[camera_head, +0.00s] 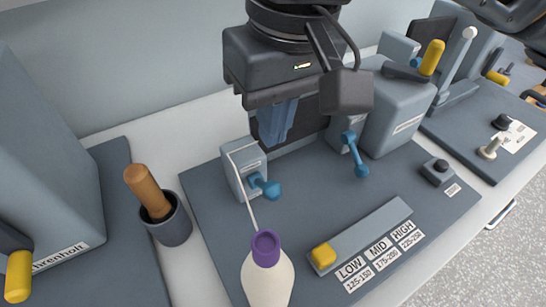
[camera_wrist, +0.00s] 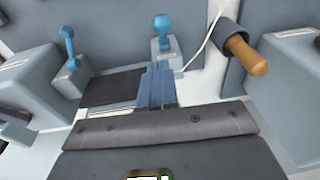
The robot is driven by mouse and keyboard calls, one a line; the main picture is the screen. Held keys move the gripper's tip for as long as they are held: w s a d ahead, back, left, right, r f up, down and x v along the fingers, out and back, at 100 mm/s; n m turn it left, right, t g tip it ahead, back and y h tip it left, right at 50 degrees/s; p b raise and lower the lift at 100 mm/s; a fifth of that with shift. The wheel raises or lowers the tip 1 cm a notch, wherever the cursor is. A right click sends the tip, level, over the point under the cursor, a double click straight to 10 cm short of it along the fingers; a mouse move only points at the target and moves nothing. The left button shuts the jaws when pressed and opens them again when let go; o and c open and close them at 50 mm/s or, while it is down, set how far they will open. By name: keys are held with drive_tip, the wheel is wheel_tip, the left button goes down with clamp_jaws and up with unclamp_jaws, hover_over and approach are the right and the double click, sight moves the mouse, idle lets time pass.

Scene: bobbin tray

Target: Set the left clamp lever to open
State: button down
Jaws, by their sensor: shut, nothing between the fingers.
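The left clamp lever (camera_head: 265,186) is a short blue lever with a round knob, on a light grey block (camera_head: 238,160). It looks foreshortened, with its knob toward the head camera, so its exact angle is hard to tell. In the wrist view this lever (camera_wrist: 162,26) is at the top middle, past the fingertips. The right clamp lever (camera_head: 357,158) is blue and slants down in the head view; it also shows in the wrist view (camera_wrist: 68,42). My gripper (camera_head: 276,128) has its blue fingers together and empty, above and behind the left lever, apart from it. The fingers (camera_wrist: 157,80) also show in the wrist view.
A thread runs from the left block to a white bottle with a purple cap (camera_head: 265,248). A cup with a wooden-handled tool (camera_head: 170,222) stands left. A slider with a yellow knob (camera_head: 323,256) is in front, beside LOW, MID and HIGH labels. Grey housings flank the panel.

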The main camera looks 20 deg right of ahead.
sight(265, 186)
drive_tip(key=shift+s+a+f, duration=0.1)
drive_tip(key=shift+s+f, duration=0.15)
drive_tip(key=shift+f, duration=0.65)
drive_tip(key=shift+s+a+f, duration=0.1)
drive_tip(key=shift+s+f, duration=0.1)
drive_tip(key=shift+f, duration=0.65)
drive_tip(key=shift+s+a+f, duration=0.1)
drive_tip(key=shift+s+f, duration=0.15)
drive_tip(key=shift+f, duration=0.65)
drive_tip(key=shift+f, duration=0.1)
